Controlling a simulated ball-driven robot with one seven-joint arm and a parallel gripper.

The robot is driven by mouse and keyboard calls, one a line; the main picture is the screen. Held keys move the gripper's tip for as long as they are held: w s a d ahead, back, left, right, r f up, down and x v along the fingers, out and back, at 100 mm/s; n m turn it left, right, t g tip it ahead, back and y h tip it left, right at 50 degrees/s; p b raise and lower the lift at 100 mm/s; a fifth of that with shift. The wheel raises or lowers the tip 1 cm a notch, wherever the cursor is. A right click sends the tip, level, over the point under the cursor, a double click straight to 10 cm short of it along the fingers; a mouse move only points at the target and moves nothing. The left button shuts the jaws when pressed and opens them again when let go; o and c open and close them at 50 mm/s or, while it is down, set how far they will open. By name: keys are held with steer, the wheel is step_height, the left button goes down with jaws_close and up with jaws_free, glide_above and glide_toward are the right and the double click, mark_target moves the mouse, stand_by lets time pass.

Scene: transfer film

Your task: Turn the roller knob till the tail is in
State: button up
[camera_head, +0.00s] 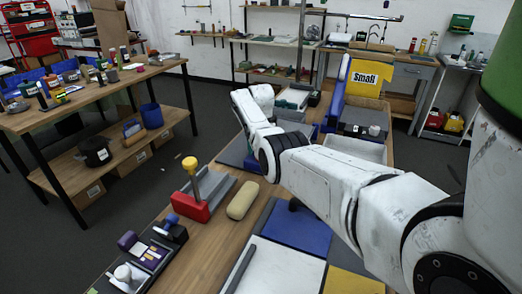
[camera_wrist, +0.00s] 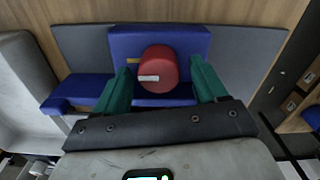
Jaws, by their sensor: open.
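In the wrist view a round red knob (camera_wrist: 160,66) with a short white mark on its face sits on a blue block (camera_wrist: 193,42). A small yellow mark (camera_wrist: 133,60) lies on the block left of the knob. My gripper (camera_wrist: 160,70) is open, with one green finger on each side of the knob and a visible gap on both sides. The knob is not held. In the head view my white arm reaches over the workbench, and the gripper and knob cannot be made out there. I cannot make out the film's tail in either view.
A grey plate (camera_wrist: 250,55) lies around the block. On the workbench are a red stand with a yellow-topped post (camera_head: 192,205), a tan rounded bar (camera_head: 243,200), a blue mat (camera_head: 297,228) and a yellow box marked "Small" (camera_head: 368,76). Another table (camera_head: 110,90) stands left across open floor.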

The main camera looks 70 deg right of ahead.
step_height(320, 180, up, 11)
steer(key=b, duration=0.1)
stand_by(0.4)
steer(key=shift+f, duration=0.1)
stand_by(0.4)
